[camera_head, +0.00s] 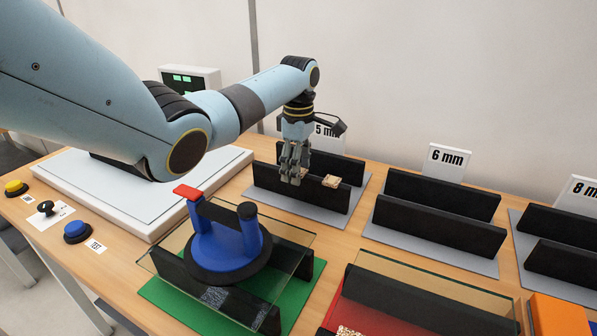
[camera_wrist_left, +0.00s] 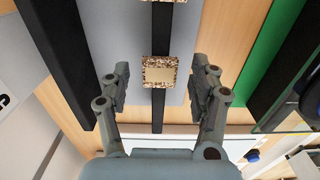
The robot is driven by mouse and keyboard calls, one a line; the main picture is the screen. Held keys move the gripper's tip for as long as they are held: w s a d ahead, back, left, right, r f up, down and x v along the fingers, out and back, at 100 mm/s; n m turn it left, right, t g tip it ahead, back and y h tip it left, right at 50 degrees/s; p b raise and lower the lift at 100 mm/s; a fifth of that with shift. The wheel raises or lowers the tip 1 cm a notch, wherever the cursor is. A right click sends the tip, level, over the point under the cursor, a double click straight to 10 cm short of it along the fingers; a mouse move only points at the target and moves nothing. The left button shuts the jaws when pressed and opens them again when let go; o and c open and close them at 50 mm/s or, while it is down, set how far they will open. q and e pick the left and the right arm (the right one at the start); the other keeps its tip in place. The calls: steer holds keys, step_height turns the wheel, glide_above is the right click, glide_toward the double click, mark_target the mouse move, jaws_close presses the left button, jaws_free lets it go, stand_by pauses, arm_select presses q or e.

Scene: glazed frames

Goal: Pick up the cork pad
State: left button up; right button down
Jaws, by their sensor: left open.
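The cork pad (camera_head: 331,181) is a small speckled tan square lying on top of the near black bar of the 5 mm rack. My left gripper (camera_head: 293,178) points down over the same rack, a little left of the pad in the head view. In the left wrist view my left gripper (camera_wrist_left: 160,82) has its two fingers spread wide, one on each side of the pad, with nothing between them touching it. My right gripper is not in view.
The 5 mm rack has two black bars (camera_head: 275,182) on a grey base. The 6 mm rack (camera_head: 440,229) stands to its right. In front, a blue suction lifter (camera_head: 222,250) rests on glass over a green mat (camera_head: 165,294). A red tray with glass lies front right.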

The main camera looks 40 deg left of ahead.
arm_select(q)
steer(key=shift+c, duration=0.2)
steer(key=c, duration=0.7)
